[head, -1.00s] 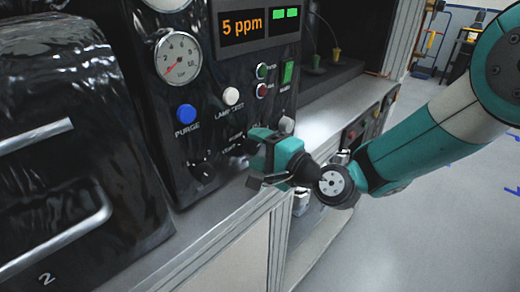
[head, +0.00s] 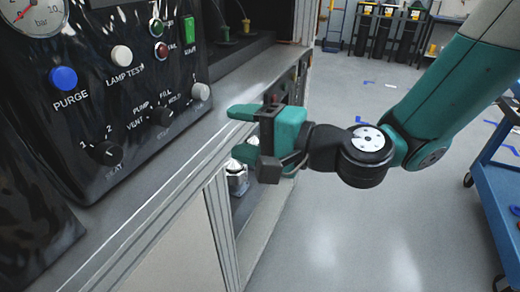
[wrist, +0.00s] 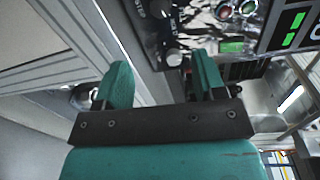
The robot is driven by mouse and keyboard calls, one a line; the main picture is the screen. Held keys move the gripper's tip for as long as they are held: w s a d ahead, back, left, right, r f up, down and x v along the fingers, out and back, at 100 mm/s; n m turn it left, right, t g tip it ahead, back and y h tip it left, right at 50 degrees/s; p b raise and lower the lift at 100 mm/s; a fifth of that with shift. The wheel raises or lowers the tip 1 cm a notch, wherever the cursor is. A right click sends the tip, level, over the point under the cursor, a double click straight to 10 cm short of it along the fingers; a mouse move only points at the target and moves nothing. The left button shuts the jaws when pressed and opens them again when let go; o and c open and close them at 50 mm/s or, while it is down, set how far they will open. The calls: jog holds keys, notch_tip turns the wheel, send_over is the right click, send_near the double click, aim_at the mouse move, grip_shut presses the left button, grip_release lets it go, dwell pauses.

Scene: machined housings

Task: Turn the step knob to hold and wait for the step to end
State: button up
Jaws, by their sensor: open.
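The black step knob (head: 163,114) is on the black panel in the head view, with PUMP, VENT, FILL and HOLD printed around it. Its pointer is too small to read for certain. My gripper (head: 240,133) is open and empty, to the right of the knob and apart from the panel, with its fingers toward the panel. In the wrist view, my gripper (wrist: 160,78) has clear space between its teal fingers, and part of the panel shows beyond them.
Left of the step knob is another black knob (head: 107,153) marked 1 and 2; right of it is a grey knob (head: 201,91). The blue PURGE button (head: 63,78), white LAMP TEST button (head: 121,55) and green START button (head: 189,30) are above. A blue cart (head: 495,185) stands at right.

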jog(key=v, duration=0.2)
jog(key=shift+s+d, duration=0.2)
jog(key=shift+d, duration=0.1)
jog(key=s+d+r+n+g+h, duration=0.1)
jog(key=s+d+n+g+h, duration=0.15)
jog(key=s+n+g, duration=0.4)
jog(key=s+d+n+h+p, duration=0.1)
jog(key=s+d+n+h, duration=0.2)
jog(key=d, duration=0.4)
jog(key=s+d+n+h+p, duration=0.1)
jog(key=s+d+n+h, duration=0.2)
jog(key=d+h, duration=0.3)
jog(key=shift+s+d+f, duration=0.25)
jog(key=shift+s+d, duration=0.15)
jog(key=shift+s, duration=0.15)
dwell(0.3)
